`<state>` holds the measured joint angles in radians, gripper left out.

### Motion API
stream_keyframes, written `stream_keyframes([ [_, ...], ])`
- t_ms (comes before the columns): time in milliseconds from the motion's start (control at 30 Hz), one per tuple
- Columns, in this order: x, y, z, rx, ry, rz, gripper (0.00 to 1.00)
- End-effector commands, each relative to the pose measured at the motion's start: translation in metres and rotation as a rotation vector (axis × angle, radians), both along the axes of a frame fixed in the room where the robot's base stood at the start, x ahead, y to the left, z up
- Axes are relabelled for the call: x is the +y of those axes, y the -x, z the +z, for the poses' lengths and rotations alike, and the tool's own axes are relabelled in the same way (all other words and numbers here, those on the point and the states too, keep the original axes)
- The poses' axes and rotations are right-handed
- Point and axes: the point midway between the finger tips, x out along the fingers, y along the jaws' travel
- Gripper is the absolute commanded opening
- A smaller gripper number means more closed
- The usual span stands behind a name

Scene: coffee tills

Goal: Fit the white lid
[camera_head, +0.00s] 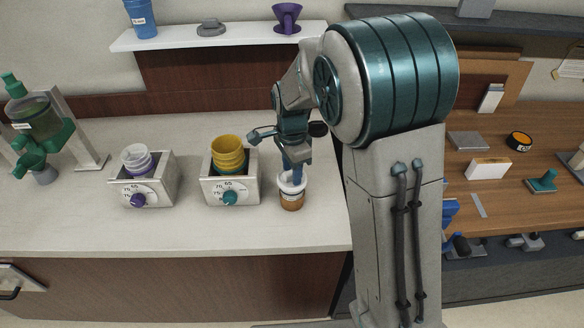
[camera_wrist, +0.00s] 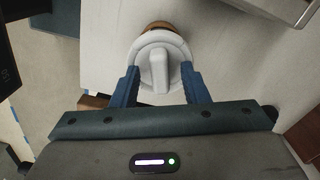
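The white lid (camera_wrist: 159,50) sits on an amber-brown jar (camera_wrist: 158,25) in the wrist view; the lid has a raised bar-shaped knob. In the head view the lid (camera_head: 283,186) tops the jar (camera_head: 291,203) near the counter's right end. Whether the lid is fully seated cannot be told. My gripper (camera_wrist: 159,72) is over the lid. Its blue fingers are spread, one on each side of the knob, with visible gaps to it. The fingertips overlap the near part of the lid's rim, and contact there is unclear. In the head view my gripper (camera_head: 295,165) points down at the lid.
Left of the jar stand two dial boxes, one with yellow cups (camera_head: 229,150) and one with white cups (camera_head: 138,158). A green dispenser (camera_head: 36,118) stands at far left. A wall shelf (camera_head: 240,36) runs behind. The front counter strip (camera_head: 180,230) is clear.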

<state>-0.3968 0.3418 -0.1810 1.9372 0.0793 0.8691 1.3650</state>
Motion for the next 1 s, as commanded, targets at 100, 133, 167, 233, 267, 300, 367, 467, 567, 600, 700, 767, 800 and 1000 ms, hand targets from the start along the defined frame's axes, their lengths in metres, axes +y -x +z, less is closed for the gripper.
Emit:
stream_keyframes([
  [100, 0.000, 0.000, 0.000, 0.000, 0.000, 0.000, 0.46],
  [133, 0.000, 0.000, 0.000, 0.000, 0.000, 0.000, 0.55],
  [167, 0.000, 0.000, 0.000, 0.000, 0.000, 0.000, 0.55],
  [233, 0.000, 0.000, 0.000, 0.000, 0.000, 0.000, 0.55],
  [267, 0.000, 0.000, 0.000, 0.000, 0.000, 0.000, 0.55],
  [300, 0.000, 0.000, 0.000, 0.000, 0.000, 0.000, 0.55],
  [367, 0.000, 0.000, 0.000, 0.000, 0.000, 0.000, 0.55],
  [467, 0.000, 0.000, 0.002, 0.000, 0.000, 0.000, 0.55],
  [567, 0.000, 0.000, 0.008, -0.001, 0.000, 0.000, 0.55],
  [600, 0.000, 0.000, 0.012, -0.001, 0.000, 0.000, 0.55],
  [700, 0.000, 0.000, 0.023, -0.002, -0.001, 0.000, 0.55],
  [767, 0.000, 0.000, 0.029, -0.001, 0.000, 0.000, 0.55],
  [800, 0.000, 0.000, 0.033, -0.001, 0.000, 0.000, 0.55],
  [1000, 0.000, 0.000, 0.053, -0.001, 0.000, 0.000, 0.55],
])
